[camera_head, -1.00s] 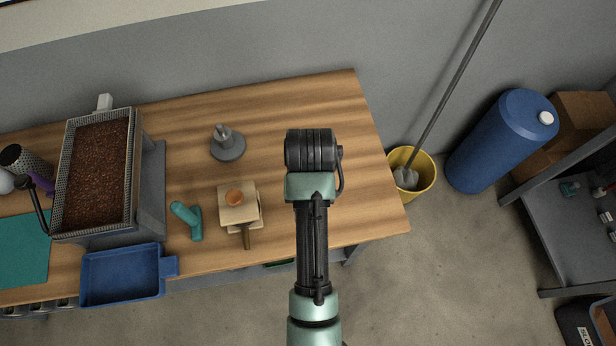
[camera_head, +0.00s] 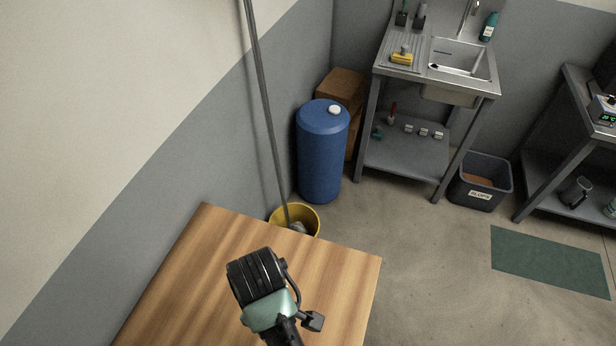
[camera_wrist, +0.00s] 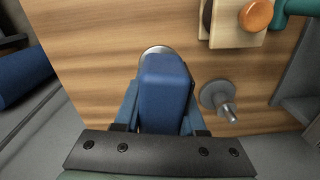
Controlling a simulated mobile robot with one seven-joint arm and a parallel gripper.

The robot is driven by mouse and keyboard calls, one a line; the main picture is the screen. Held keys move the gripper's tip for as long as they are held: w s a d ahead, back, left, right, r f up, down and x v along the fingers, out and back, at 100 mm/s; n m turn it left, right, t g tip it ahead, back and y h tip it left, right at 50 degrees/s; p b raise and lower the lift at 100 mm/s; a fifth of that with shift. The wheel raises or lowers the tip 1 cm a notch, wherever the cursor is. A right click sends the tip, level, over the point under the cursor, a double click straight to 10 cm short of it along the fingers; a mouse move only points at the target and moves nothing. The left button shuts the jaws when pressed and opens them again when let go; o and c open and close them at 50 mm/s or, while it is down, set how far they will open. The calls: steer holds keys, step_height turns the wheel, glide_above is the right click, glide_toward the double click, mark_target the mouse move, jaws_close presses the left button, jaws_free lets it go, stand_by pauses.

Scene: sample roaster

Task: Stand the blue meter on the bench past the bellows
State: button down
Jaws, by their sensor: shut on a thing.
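The blue meter (camera_wrist: 165,85) is between the fingers of my gripper (camera_wrist: 160,112) in the wrist view, with a pale rounded edge at its far end. My gripper is shut on it. The meter is over the wooden bench (camera_wrist: 100,50); I cannot tell whether it touches the top. What looks like the bellows, pale wooden boards with an orange knob (camera_wrist: 236,22), lies at the upper right, apart from the meter. In the head view the end of my arm is over the bench (camera_head: 190,290), and it hides the meter and fingers.
A grey round-based piece with a peg (camera_wrist: 222,100) stands right of the meter. A teal item (camera_wrist: 295,7) is at the top right corner. Beyond the bench end are a yellow bucket (camera_head: 309,217) with a long pole and a blue tank (camera_head: 322,155). The bench's end looks bare.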

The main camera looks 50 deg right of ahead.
steer(key=s+d+n, duration=0.2)
steer(key=s+d, duration=0.5)
steer(key=shift+w+a+f+p, duration=0.1)
steer(key=shift+f+p, duration=0.05)
steer(key=shift+f, duration=2.5)
steer(key=shift+a+f+p, duration=0.1)
steer(key=shift+f+p, duration=0.05)
steer(key=shift+f, duration=2.5)
steer(key=shift+c, duration=2.4)
jaws_free()
steer(key=shift+f, duration=0.1)
